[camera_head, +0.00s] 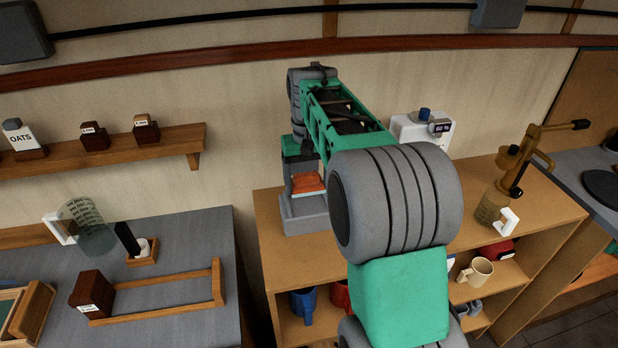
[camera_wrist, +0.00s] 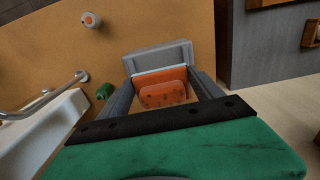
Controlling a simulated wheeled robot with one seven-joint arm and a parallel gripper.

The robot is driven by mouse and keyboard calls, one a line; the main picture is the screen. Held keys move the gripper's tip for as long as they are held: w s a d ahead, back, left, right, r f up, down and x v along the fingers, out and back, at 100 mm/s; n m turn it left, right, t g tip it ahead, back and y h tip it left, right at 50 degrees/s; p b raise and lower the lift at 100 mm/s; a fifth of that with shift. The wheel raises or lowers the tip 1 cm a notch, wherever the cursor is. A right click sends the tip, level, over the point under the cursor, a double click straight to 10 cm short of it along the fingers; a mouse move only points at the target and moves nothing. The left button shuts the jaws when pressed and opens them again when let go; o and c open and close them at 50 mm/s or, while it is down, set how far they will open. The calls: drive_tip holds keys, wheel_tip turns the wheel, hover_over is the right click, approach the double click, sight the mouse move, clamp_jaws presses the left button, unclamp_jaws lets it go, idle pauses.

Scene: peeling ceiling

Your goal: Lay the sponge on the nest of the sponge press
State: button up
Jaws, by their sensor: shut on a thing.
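My gripper (camera_wrist: 163,88) is shut on the orange sponge (camera_wrist: 164,95). The sponge sits between its two grey fingers, with dark holes on its face. In the head view the sponge (camera_head: 308,183) shows small beside my arm, directly above a grey block-like base (camera_head: 305,221), which looks like the sponge press. This grey body (camera_wrist: 158,56) also shows just beyond the sponge in the wrist view, with a pale strip along its edge. I cannot tell whether the sponge touches it. My forearm hides part of the wooden shelf top, and the nest cannot be made out clearly.
The grey base stands on a wooden shelf unit (camera_head: 268,228). A white device (camera_head: 408,130) is behind my arm, and a brass lever machine (camera_head: 510,175) is at right. Mugs, one cream (camera_head: 476,271), fill the lower shelf. A grey counter (camera_head: 190,240) lies left, across a gap.

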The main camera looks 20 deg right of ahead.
drive_tip(key=shift+f, duration=0.65)
drive_tip(key=shift+f+b, duration=1.1)
drive_tip(key=shift+f, duration=0.4)
drive_tip(key=o, duration=2.1)
drive_tip(key=shift+o, duration=0.2)
wheel_tip(320, 180, up, 8)
drive_tip(key=shift+f+b, duration=0.1)
drive_tip(key=shift+b, duration=0.2)
